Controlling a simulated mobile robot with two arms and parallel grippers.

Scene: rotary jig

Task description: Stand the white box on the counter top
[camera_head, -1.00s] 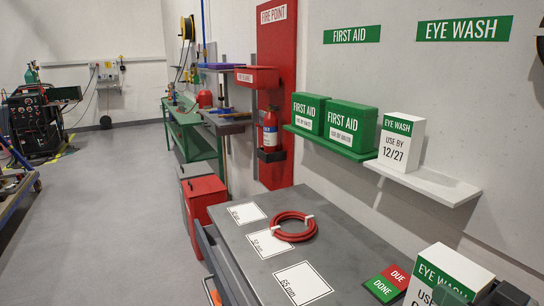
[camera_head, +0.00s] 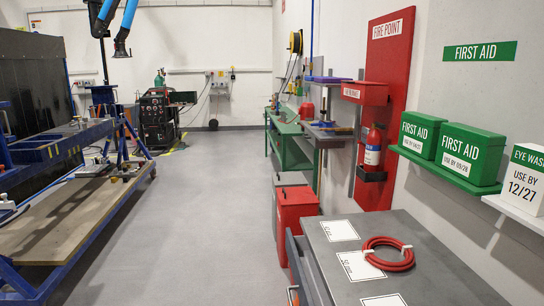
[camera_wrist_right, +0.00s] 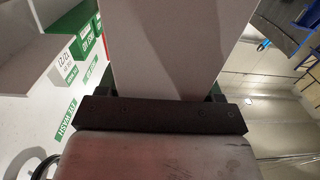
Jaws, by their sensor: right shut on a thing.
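A white box (camera_wrist_right: 170,45) fills the upper middle of the right wrist view, with a plain white face toward the camera. My right gripper (camera_wrist_right: 160,93) is shut on it. The held box and this gripper are outside the head view. The grey counter top (camera_head: 435,275) is at the lower right of the head view. Another white box, marked EYE WASH and USE BY 12/27 (camera_head: 525,185), stands on the white shelf at the right edge; it also shows at the upper left of the right wrist view (camera_wrist_right: 62,68). My left gripper is not in view.
A red hose ring (camera_head: 388,254) lies on the counter among white label cards (camera_head: 340,230). Green FIRST AID boxes (camera_head: 470,153) stand on a green wall shelf (camera_head: 440,172). A red bin (camera_head: 296,215) stands beyond the counter. A blue-framed cart (camera_head: 60,235) is left of the open floor.

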